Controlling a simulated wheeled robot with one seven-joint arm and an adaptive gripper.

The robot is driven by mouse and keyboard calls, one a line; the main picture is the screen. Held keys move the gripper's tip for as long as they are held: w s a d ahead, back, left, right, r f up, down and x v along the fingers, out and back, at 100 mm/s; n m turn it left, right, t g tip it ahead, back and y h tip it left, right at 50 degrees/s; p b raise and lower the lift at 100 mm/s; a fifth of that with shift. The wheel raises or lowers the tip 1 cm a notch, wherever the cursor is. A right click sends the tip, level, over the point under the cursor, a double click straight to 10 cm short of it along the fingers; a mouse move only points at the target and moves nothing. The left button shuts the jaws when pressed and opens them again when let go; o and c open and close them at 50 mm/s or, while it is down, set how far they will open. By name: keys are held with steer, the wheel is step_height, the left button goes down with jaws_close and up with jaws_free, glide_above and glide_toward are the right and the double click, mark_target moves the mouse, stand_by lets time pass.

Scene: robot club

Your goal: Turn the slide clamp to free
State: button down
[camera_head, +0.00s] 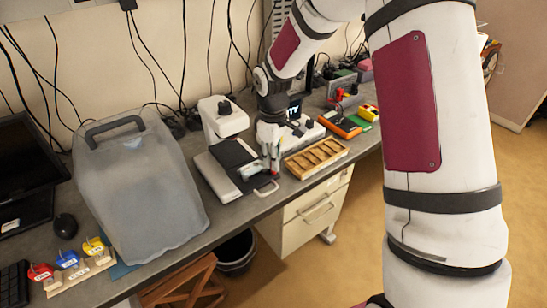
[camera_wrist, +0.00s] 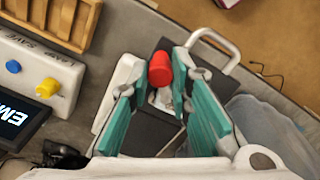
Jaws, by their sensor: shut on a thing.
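A red knob (camera_wrist: 160,70) shows in the wrist view on a white and black machine (camera_wrist: 152,128); I take it to be the slide clamp. My gripper (camera_wrist: 161,66) has its green-padded fingers on either side of the knob, shut on it at the fingertips. In the head view my gripper (camera_head: 271,172) points down at the front right of the machine (camera_head: 212,172), beside its looped handle (camera_head: 266,189). The knob is mostly hidden there by the fingers. I cannot read which position the clamp is in.
A white panel (camera_wrist: 40,60) with blue and yellow knobs and a dark display (camera_wrist: 15,122) stands close by. A wooden slotted tray (camera_head: 316,157) lies to the right. The bench's front edge is near.

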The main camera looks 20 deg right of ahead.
steer(key=m, duration=0.4)
steer(key=shift+b, duration=0.3)
steer(key=shift+m, duration=1.7)
steer(key=c, duration=1.5)
jaws_free()
steer(key=shift+a, duration=0.1)
steer(key=shift+o, duration=0.3)
step_height(320, 180, up, 12)
steer(key=shift+a, duration=0.15)
steer(key=shift+s+r, duration=0.1)
